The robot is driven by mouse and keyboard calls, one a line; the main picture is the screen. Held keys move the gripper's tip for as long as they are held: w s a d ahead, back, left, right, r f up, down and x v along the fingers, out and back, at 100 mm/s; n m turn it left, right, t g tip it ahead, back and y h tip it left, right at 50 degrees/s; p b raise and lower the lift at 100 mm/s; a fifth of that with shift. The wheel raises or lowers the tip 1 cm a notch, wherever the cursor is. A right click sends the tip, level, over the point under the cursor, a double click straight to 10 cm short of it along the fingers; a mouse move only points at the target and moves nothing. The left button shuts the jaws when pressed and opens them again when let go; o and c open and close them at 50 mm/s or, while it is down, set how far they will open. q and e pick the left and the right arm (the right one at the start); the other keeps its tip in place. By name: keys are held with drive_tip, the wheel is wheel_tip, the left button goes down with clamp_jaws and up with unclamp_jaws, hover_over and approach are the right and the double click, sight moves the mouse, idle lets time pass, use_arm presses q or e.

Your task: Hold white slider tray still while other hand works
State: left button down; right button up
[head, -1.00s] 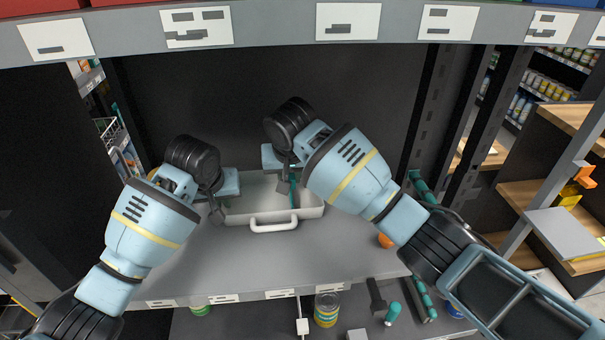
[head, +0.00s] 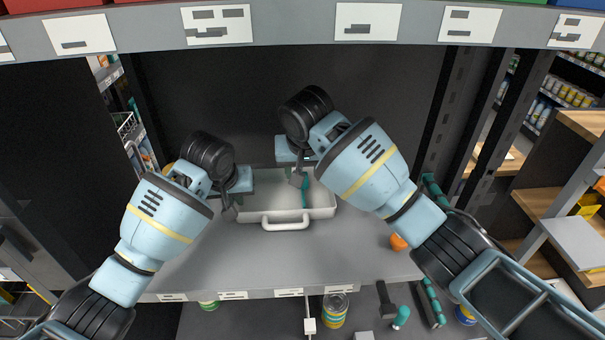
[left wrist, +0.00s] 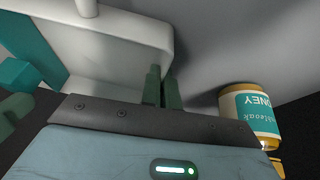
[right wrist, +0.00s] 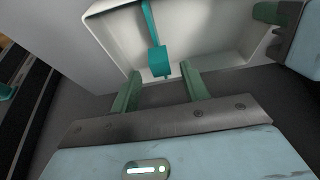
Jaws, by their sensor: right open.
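The white slider tray (head: 325,211) with its front handle (head: 285,225) sits on the grey shelf. My left gripper (head: 232,207) is at the tray's left wall. In the left wrist view its green fingers (left wrist: 162,90) are close together around the tray wall (left wrist: 150,62). A teal piece with a block-shaped end (right wrist: 159,62) stands inside the tray; it also shows in the head view (head: 304,190). My right gripper (right wrist: 158,86) is open over the tray, its fingers spread near the teal block with a gap on either side. I cannot tell whether they touch it.
An orange object (head: 398,242) lies on the shelf at right. The shelf (head: 270,262) in front of the tray is clear.

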drive_tip(key=v, duration=0.9)
drive_tip(key=shift+s+r, duration=0.15)
drive_tip(key=shift+r, duration=0.1)
drive_tip(key=shift+o, duration=0.4)
drive_tip(key=w+d+m+g+y, duration=0.4)
drive_tip(key=w+d+m, duration=0.1)
drive_tip(key=m, duration=1.3)
drive_tip(key=shift+y, duration=0.3)
drive_tip(key=shift+w, duration=0.15)
drive_tip(key=x, duration=1.2)
drive_tip(key=shift+s+d+f, duration=0.1)
drive_tip(key=shift+s, duration=0.1)
clamp_jaws()
